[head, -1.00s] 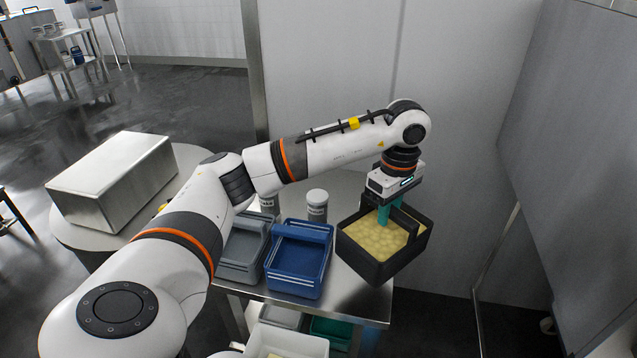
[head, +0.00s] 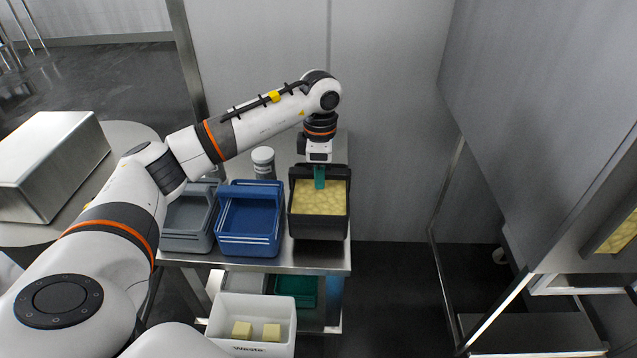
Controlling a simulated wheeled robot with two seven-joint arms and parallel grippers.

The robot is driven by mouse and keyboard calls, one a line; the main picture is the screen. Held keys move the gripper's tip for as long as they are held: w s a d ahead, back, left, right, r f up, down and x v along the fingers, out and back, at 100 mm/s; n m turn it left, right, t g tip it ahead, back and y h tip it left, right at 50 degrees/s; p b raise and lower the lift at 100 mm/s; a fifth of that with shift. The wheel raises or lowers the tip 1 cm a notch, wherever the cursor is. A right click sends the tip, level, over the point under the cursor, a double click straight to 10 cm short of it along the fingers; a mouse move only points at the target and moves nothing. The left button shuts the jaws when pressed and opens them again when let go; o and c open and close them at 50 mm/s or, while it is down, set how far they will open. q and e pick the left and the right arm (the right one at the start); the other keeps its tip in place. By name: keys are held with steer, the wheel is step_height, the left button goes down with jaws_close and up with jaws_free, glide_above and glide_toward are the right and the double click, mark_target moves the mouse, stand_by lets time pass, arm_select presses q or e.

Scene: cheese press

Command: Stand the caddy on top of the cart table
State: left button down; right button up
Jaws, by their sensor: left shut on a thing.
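A black caddy (head: 318,228) filled with pale yellow pieces is upright at the right end of the steel cart table (head: 302,258). My left gripper (head: 319,180) points down at the caddy's back side, its teal fingers shut on the caddy, seemingly at its handle; the exact grip is partly hidden. The caddy's base is over or on the table top; I cannot tell whether it touches. My right gripper is not in view.
A blue caddy (head: 250,238) stands close left of the black one, then a grey caddy (head: 187,235). A lidded jar (head: 263,162) stands behind. Below are a teal tray (head: 300,287) and a white waste bin (head: 250,308) holding two yellow blocks. A wall stands behind.

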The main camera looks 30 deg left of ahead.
arm_select(q)
step_height(320, 180, down, 2)
steer(key=shift+f, duration=0.5)
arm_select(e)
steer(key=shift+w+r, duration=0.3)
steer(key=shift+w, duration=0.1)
arm_select(q)
steer(key=c, duration=1.3)
jaws_free()
steer(key=shift+f, duration=0.15)
steer(key=shift+o, duration=0.2)
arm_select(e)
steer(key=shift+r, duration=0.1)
arm_select(q)
step_height(320, 180, up, 12)
steer(key=shift+r+p, duration=0.1)
steer(key=shift+p, duration=0.25)
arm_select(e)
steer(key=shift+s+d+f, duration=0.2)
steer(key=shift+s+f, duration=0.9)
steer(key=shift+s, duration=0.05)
